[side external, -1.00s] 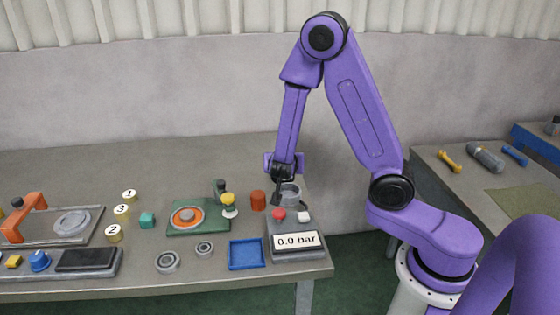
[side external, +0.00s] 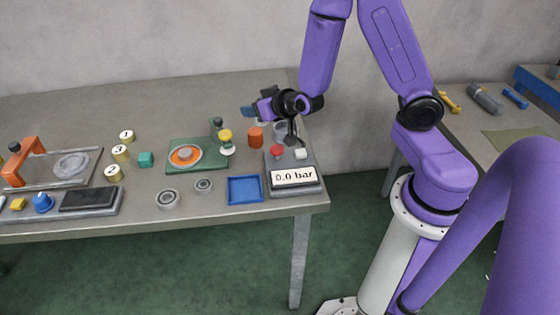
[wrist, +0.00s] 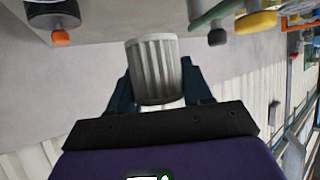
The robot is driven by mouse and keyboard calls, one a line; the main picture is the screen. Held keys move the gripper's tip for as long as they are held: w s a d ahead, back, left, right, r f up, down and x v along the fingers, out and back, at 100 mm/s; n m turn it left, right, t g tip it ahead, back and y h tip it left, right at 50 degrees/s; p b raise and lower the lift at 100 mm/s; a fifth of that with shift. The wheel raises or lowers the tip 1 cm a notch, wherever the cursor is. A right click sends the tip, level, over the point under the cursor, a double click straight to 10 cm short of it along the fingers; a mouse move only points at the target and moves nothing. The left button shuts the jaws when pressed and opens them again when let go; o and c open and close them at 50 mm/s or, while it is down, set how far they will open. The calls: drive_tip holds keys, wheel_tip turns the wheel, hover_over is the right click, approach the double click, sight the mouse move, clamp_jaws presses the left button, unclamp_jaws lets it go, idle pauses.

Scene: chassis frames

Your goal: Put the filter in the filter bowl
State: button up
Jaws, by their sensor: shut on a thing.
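My gripper (side external: 250,112) points left above the right end of the bench, level or nearly so. In the wrist view its dark fingers (wrist: 158,88) are shut on the filter (wrist: 153,70), a pale grey pleated cylinder. In the side view the filter is mostly hidden by the gripper and hard to make out. A grey, cup-like vessel (side external: 281,129), which looks like the filter bowl, stands behind the pressure unit (side external: 295,178), below and right of the fingertips. My wrist partly covers it.
The pressure unit reads 0.0 bar. An orange cylinder (side external: 256,138) stands just below the gripper. A green fixture (side external: 180,165) with a yellow knob (side external: 225,136) is to the left. A blue tray (side external: 245,197) and two grey rings lie in front. Numbered cylinders stand farther left.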

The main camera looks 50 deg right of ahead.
drive_tip(key=shift+s+a+f+n+y, duration=0.1)
drive_tip(key=shift+s+a+n+y, duration=0.15)
drive_tip(key=shift+a+n+y, duration=0.2)
drive_tip(key=shift+s+a+f+n+y, duration=0.1)
drive_tip(key=shift+s+a+n+y, duration=0.2)
drive_tip(key=shift+a+y, duration=0.2)
drive_tip(key=shift+w+d, duration=0.15)
drive_tip(key=shift+w, duration=0.05)
drive_tip(key=s+d+r+m+g+h, duration=0.2)
drive_tip(key=d+m+g+h, duration=0.3)
drive_tip(key=d+m+h, duration=0.3)
drive_tip(key=shift+s+m+h, duration=0.8)
drive_tip(key=shift+m+h, duration=0.25)
drive_tip(key=shift+m, duration=0.4)
drive_tip(key=shift+w+f, duration=0.1)
